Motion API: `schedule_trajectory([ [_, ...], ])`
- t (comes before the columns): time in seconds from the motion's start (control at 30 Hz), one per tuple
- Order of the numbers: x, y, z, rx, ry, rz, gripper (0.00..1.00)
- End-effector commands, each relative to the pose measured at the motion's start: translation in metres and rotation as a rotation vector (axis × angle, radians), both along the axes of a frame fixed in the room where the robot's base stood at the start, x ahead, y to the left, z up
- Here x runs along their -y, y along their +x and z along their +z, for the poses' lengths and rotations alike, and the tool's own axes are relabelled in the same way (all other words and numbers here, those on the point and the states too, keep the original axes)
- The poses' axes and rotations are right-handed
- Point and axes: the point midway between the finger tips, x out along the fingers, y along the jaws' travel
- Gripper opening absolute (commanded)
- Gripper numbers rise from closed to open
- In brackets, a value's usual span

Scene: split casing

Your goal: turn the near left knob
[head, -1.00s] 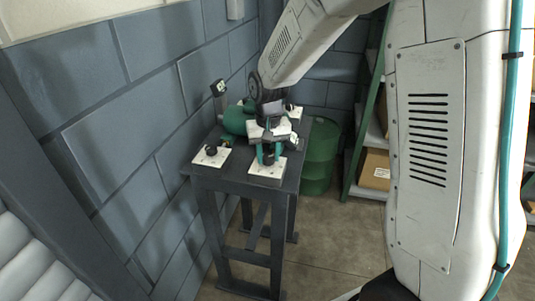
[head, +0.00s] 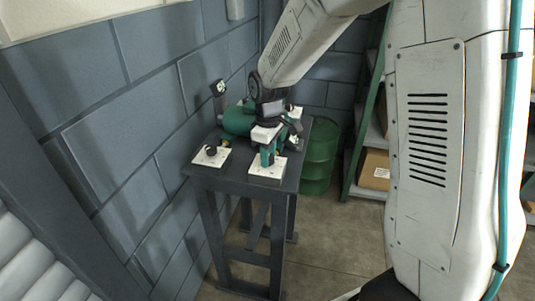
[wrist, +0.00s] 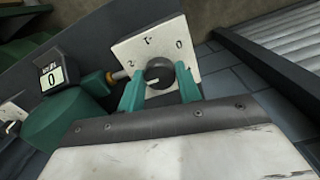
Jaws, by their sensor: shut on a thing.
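A bench (head: 234,177) carries white plates with dark knobs. In the head view one near plate (head: 200,158) with its knob (head: 211,150) is on the left, clear of my gripper. My gripper (head: 267,157) is lower right of it, over the other near plate (head: 279,171). In the wrist view the teal fingers (wrist: 158,84) stand on both sides of a round dark knob (wrist: 160,71) and are shut on it. Its plate (wrist: 143,47) bears the marks 0, 1 and 2. A light pointer line shows on the knob. The head view hides this knob behind the fingers.
A green tank (head: 237,121) and a small display (head: 217,88) stand behind the plates; it reads 0 in the wrist view (wrist: 51,79). A brass fitting (wrist: 118,75) is close beside the gripped knob. A wall is left, a green drum (head: 319,155) right.

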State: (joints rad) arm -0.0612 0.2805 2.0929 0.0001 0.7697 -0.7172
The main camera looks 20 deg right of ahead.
Motion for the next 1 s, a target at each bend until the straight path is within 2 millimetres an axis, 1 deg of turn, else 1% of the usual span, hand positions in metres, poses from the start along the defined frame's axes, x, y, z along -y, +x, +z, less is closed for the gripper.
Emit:
schedule_trajectory([
  [0.03,0.0002,0.0044,0.0032,0.013,0.001,0.041,0.11],
  [0.3,0.0005,0.0046,0.0032,0.014,-0.001,0.278,0.11],
  [0.5,0.0007,0.0047,0.0032,0.013,-0.002,0.411,0.11],
  [0.7,0.0007,0.0048,0.0032,0.014,-0.002,0.497,0.11],
  [1.0,0.0009,0.0049,0.0033,0.013,-0.003,0.545,0.11],
])
